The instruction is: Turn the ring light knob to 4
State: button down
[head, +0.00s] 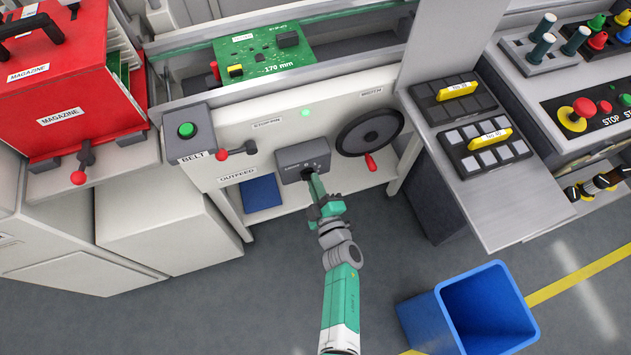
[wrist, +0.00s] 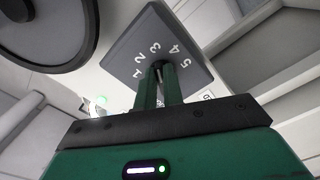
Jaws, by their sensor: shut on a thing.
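The ring light control is a dark grey box (head: 291,158) on the front of the white machine. Its face (wrist: 130,45) fills the upper middle of the wrist view, with white numbers in an arc; 2, 3, 4 and 5 are readable. The small dark knob (wrist: 158,66) sits below the numbers, mostly hidden between my fingertips. My gripper (head: 309,175) reaches the box from below in the head view and is shut on the knob. Its two green fingers also show in the wrist view (wrist: 159,78). Which number the knob points to cannot be made out.
A black handwheel (head: 369,132) with a red handle is close right of the box. A red-knobbed lever (head: 236,151) and the green belt button (head: 186,130) are to the left. A blue bin (head: 470,310) stands on the floor at lower right.

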jog(key=shift+s+a+f+m+p, duration=0.1)
jog(key=shift+m+p, duration=0.1)
jog(key=shift+m, duration=1.05)
jog(key=shift+w+a+f+m+p, duration=0.1)
jog(key=shift+m+p, duration=0.05)
jog(key=shift+m, duration=1.15)
jog(key=shift+s+a+m+p, duration=0.1)
jog(key=shift+m+p, duration=0.1)
jog(key=shift+m, duration=1.05)
jog(key=c, duration=1.5)
grip_release()
jog(key=p+v, duration=0.4)
jog(key=v, duration=0.4)
